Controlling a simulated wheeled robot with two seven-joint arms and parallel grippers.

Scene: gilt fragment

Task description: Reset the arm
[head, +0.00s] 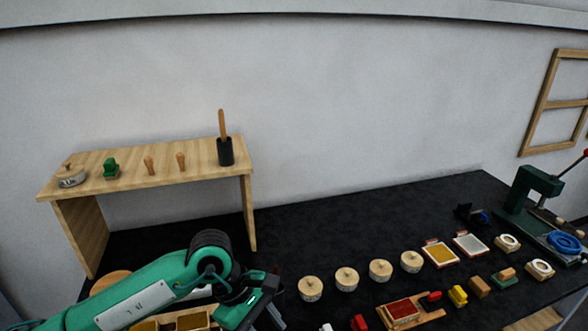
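My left arm (150,292) comes in from the lower left, green with a white label and a black joint. Its gripper (262,314) hangs low over the front of the black table, close to a wooden tray. The fingers are partly cut by the bottom edge, so I cannot tell whether they are open or shut or hold anything. My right arm and gripper are not in view.
A wooden shelf (140,170) stands at the back left with small tools and a black cup (225,152). Several round wooden-lidded pots (347,279) line the middle. A wooden tray with a red pad (402,311), stamps and a green press (535,185) are right. The back centre is clear.

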